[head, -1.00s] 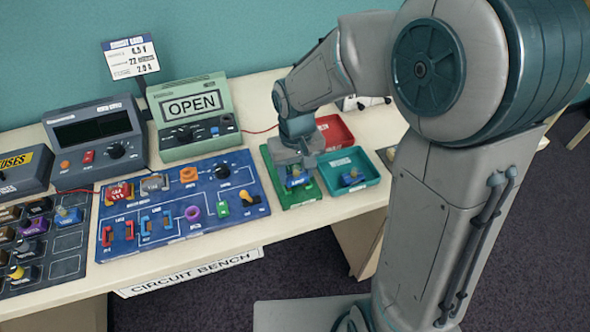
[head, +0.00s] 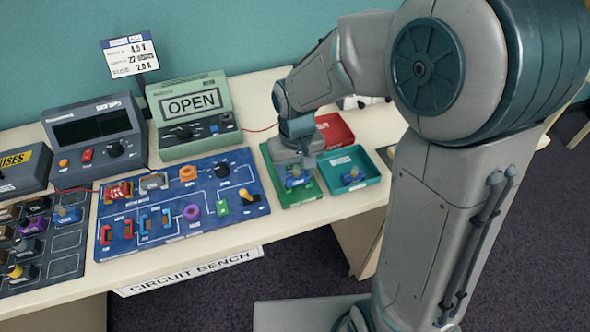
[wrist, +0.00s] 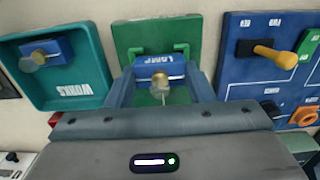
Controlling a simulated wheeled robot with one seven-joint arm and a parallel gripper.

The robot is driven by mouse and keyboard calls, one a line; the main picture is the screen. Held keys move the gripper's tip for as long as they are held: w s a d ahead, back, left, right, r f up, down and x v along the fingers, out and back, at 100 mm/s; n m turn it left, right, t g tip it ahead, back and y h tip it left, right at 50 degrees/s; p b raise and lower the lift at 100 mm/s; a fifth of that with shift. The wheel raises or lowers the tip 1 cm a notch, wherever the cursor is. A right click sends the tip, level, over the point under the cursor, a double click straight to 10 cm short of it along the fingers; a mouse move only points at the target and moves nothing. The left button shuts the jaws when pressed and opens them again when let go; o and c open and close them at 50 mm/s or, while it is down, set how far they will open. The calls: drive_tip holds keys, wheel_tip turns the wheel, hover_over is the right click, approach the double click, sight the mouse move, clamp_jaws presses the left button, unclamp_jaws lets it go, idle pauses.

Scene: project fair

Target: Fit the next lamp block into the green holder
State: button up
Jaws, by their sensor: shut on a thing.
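A blue lamp block (wrist: 160,68) with a small round bulb on top sits between the fingers of my gripper (wrist: 161,90) in the wrist view. My gripper is shut on it. The block is over the green holder (wrist: 128,34), close to its raised green brackets; I cannot tell whether it touches the base. In the head view the block (head: 298,181) shows low under my gripper (head: 297,172), over the green holder (head: 312,194). My gripper hides part of the holder.
A teal tray (head: 372,180) right of the holder holds another blue lamp block (head: 352,176). A red tray (head: 336,130) stands behind. The blue circuit board (head: 180,232) lies close on the left. The bench's front edge is near the holder.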

drive_tip(key=shift+f, duration=0.25)
drive_tip(key=o, duration=1.5)
drive_tip(key=shift+o, duration=0.2)
drive_tip(key=shift+r+p, duration=2.95)
drive_tip(key=shift+r, duration=1.1)
drive_tip(key=s+d+r+m+t, duration=0.3)
drive_tip(key=s+d+r, duration=0.5)
drive_tip(key=s+d, duration=0.3)
drive_tip(key=shift+s+d+r, duration=0.3)
drive_tip(key=shift+s+d, duration=0.05)
drive_tip(key=shift+s, duration=0.6)
